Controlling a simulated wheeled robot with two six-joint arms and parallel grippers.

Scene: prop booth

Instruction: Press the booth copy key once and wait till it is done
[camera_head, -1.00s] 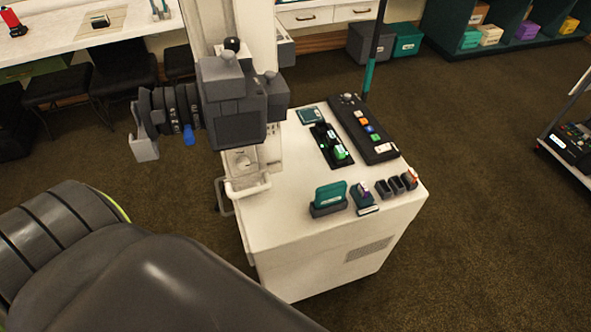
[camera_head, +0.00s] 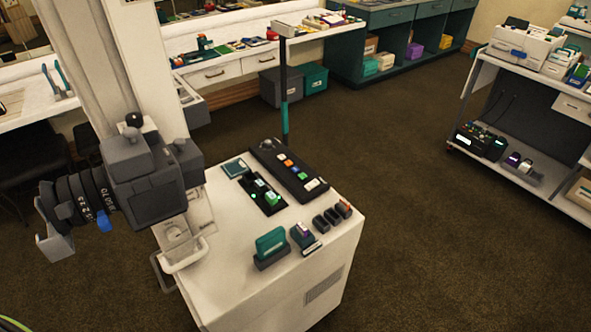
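A black control panel (camera_head: 304,178) lies on top of the white booth cart (camera_head: 225,262), along its far right side. The markings are too small to read, so I cannot tell which is the copy key. Neither of my grippers is in view, and nothing touches the panel.
A grey camera device (camera_head: 148,190) with a lens stands at the cart's left. A black tray (camera_head: 272,208) with green items, a teal card holder (camera_head: 270,247) and small black holders (camera_head: 327,218) sit on the cart. A dark pole (camera_head: 284,105) rises behind. Carpet to the right is open.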

